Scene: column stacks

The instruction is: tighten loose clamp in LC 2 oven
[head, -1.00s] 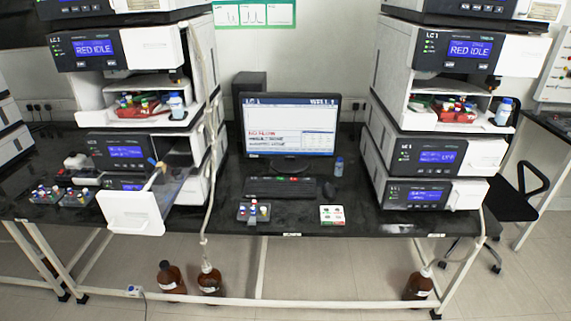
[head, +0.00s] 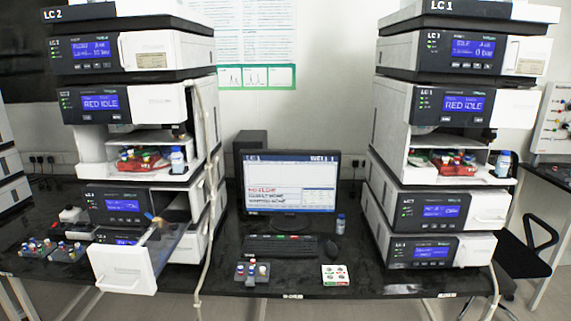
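The LC 2 stack (head: 140,98) stands on the left of the bench, with its label on the top unit. Low in it, a unit with a blue display (head: 122,206) has a dark open bay (head: 176,205) on its right. A white panel (head: 122,268) juts out in front of the stack, low down. A small part with an orange and a blue end (head: 154,222) shows just above this panel. I cannot tell whether it is the clamp, or whether any clamp is loose. Neither of my grippers is in view.
The LC 1 stack (head: 440,100) stands on the right. Between them are a monitor (head: 291,185), a keyboard (head: 280,246), a vial rack (head: 252,272) and a small white tray (head: 335,274). More vial racks (head: 68,252) lie left. Tubing (head: 206,250) hangs beside LC 2.

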